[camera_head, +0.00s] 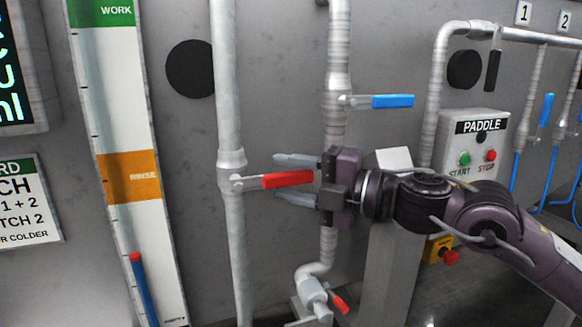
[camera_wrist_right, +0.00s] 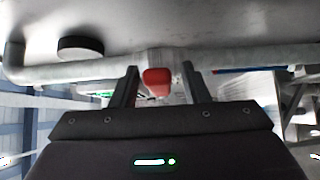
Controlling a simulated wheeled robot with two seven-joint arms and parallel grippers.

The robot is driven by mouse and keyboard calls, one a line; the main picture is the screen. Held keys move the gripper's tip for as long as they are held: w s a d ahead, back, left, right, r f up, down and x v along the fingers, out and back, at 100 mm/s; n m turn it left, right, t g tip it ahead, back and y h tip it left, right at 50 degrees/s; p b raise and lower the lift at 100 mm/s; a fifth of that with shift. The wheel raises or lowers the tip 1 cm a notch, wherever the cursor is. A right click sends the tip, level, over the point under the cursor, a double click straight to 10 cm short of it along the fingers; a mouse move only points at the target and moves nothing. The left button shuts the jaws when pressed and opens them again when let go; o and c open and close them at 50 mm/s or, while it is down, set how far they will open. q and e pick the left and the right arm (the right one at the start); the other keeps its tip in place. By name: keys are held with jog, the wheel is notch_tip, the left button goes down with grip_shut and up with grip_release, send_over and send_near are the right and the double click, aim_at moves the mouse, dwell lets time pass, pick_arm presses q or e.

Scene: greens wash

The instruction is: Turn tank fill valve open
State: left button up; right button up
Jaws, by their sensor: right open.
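A lever valve with a red handle (camera_head: 287,179) sits on the left vertical pipe (camera_head: 230,110). Its handle points right, across the pipe. My right gripper (camera_head: 278,180) comes in from the right, open, one finger above the handle and one below it. In the right wrist view the red handle (camera_wrist_right: 156,82) shows end-on between the two open fingers (camera_wrist_right: 159,70), with a gap on both sides. A second lever valve with a blue handle (camera_head: 392,101) sits on the middle pipe, also pointing right. No label shows which is the tank fill valve. My left gripper is not in view.
A small valve with a red handle (camera_head: 340,303) is low on the middle pipe (camera_head: 337,70), below my gripper. A paddle control box (camera_head: 482,127) with start and stop buttons is behind my right arm. A level gauge board (camera_head: 125,120) stands at left.

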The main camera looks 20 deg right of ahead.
grip_shut()
dwell(0.3)
